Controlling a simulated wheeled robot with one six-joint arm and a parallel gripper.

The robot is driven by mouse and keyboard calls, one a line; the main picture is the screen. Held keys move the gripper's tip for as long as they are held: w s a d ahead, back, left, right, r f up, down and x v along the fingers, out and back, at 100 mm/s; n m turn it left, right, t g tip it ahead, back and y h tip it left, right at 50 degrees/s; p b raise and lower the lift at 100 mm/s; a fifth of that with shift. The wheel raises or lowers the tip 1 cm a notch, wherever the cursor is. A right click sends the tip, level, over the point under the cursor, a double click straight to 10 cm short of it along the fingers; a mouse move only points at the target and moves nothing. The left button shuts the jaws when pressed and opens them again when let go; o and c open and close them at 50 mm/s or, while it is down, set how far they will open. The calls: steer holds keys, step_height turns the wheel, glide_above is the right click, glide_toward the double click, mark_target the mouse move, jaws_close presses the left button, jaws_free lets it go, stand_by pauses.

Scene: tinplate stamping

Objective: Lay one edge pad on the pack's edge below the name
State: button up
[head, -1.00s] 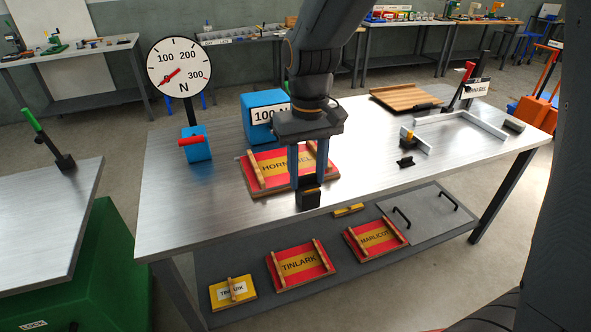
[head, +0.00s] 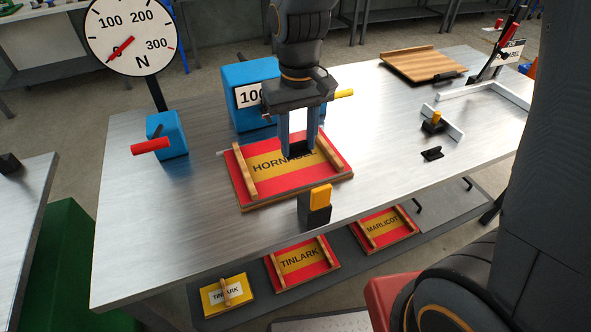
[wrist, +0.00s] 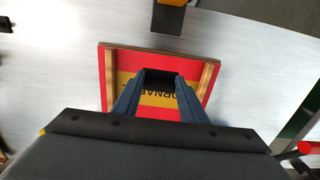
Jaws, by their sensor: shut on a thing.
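The pack (head: 300,191) is a red board with a yellow name band, HORNABEL as far as I can read it, and wooden battens at its left and right ends. It lies flat on the table. My gripper (head: 299,150) is shut on a small black piece, likely an edge pad (wrist: 160,77), over the pack's name and covering its last letters. I cannot tell if the piece touches the pack. The pack's edge (wrist: 165,48) below the name is bare in the wrist view. A black block with a yellow top (head: 315,208) stands in front of that edge.
A blue force gauge (head: 168,136) with a round dial (head: 130,35) stands at left. A blue box (head: 245,75) stands behind the pack. A black-and-yellow piece (head: 433,124), a black clip (head: 432,153) and a wooden board (head: 420,64) are at right. Other packs (head: 301,262) lie on the shelf below.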

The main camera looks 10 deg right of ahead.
mark_target(298, 182)
step_height(298, 182, down, 9)
steer(key=shift+s+f+p, duration=0.1)
steer(key=shift+f+p, duration=0.05)
steer(key=shift+p, duration=0.55)
steer(key=shift+f, duration=0.15)
steer(key=o, duration=1)
step_height(298, 182, up, 12)
steer(key=shift+b, duration=1)
steer(key=s+d+f+m, duration=0.1)
steer(key=s+d, duration=0.1)
steer(key=d, duration=0.2)
steer(key=s+d+f+m, duration=0.1)
steer(key=s+d+f, duration=0.1)
steer(key=s+d, duration=0.1)
steer(key=s+d+f+m+t, duration=0.1)
steer(key=s+d+f, duration=0.1)
steer(key=d, duration=0.3)
steer(key=shift+s+d, duration=0.3)
steer(key=shift+d, duration=0.1)
